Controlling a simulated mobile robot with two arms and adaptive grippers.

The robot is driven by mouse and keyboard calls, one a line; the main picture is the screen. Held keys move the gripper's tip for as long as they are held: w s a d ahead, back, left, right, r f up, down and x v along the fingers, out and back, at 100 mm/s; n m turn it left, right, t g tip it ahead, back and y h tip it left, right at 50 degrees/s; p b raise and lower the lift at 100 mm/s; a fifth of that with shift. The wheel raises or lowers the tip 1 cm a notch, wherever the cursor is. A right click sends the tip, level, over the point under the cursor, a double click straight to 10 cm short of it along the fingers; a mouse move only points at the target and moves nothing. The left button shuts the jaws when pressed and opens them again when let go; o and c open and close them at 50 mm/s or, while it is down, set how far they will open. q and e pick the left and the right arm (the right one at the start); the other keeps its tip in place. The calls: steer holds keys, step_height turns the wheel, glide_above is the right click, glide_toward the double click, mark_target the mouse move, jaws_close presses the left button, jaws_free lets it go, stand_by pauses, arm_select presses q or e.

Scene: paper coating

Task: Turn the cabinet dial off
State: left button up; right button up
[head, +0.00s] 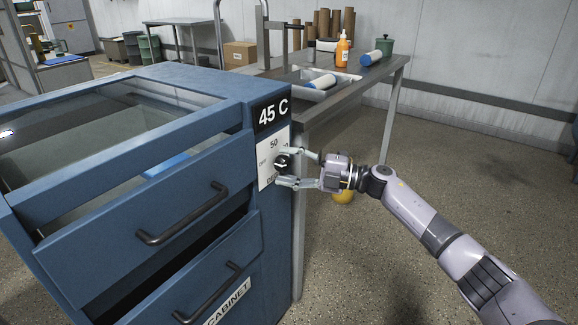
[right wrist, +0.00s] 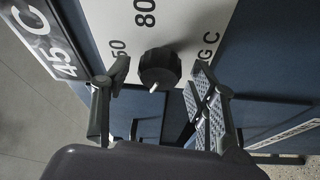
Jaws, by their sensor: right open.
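The blue cabinet (head: 255,220) stands at the left of the head view, with a "45 C" display (head: 271,112) at its upper right corner. The black dial (head: 282,163) sits on a white scale plate below the display. In the right wrist view the dial (right wrist: 160,68) shows a white pointer mark and printed numbers around it. My right gripper (head: 298,168) is open, with its fingers on either side of the dial. In the right wrist view the fingers (right wrist: 158,90) stand apart from the dial, with gaps on both sides. My left gripper is not in view.
Two cabinet drawers with dark handles (head: 183,214) stand out at the front. A metal table (head: 375,72) behind the cabinet holds a tray, an orange bottle (head: 342,50) and blue-white rolls. The floor at the right is clear.

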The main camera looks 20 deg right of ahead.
steer(key=v, duration=1.2)
stand_by(0.4)
